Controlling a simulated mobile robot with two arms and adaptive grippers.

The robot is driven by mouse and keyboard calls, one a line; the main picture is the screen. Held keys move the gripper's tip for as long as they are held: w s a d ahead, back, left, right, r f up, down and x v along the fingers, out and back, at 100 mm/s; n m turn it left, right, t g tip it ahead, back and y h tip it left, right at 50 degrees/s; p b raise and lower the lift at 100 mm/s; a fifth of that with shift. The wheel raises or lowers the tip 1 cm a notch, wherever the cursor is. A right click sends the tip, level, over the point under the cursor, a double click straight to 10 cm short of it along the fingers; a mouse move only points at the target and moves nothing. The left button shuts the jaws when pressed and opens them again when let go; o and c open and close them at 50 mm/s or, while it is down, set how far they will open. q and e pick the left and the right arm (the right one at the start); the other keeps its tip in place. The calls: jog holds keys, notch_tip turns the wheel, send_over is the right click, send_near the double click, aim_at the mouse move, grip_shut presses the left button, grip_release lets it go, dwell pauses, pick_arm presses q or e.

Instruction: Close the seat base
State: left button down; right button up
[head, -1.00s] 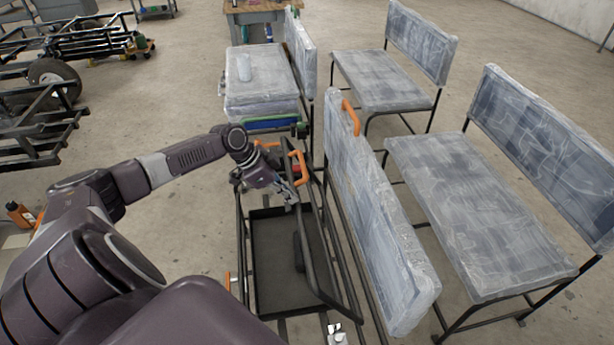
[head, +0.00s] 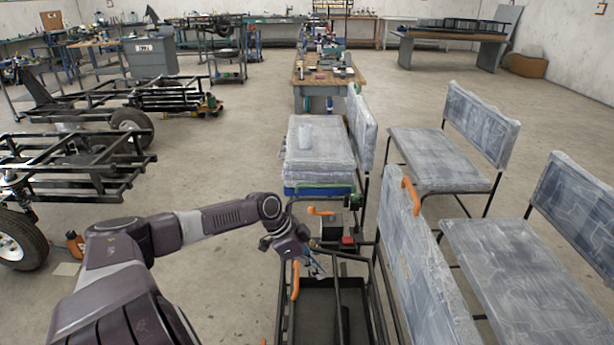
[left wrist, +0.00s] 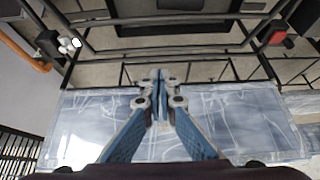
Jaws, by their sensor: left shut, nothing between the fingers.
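A seat frame of black bars stands at the bottom centre of the head view, with a dark tray (head: 312,308) in it. Orange handles (head: 296,281) show near its far left side. A plastic-wrapped panel (head: 414,255) with an orange handle (head: 410,196) stands upright on the tray's right. I cannot tell which part is the hinged seat base. My left gripper (head: 317,266) is shut and empty above the tray's far end, by the black bars. Its blue fingers (left wrist: 160,78) meet in the left wrist view, against a wrapped grey panel (left wrist: 250,118). My right gripper is out of view.
Another wrapped seat (head: 320,150) stands just beyond, with a small box with a red top (head: 346,240) near the frame. Wrapped benches (head: 435,158) stand at the right. Black wheeled chassis (head: 70,160) stand at the left. Open floor lies between the chassis and seats.

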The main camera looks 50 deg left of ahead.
pick_arm(q)
jog(key=v, duration=0.9)
jog(key=shift+w+r, duration=0.1)
dwell(0.4)
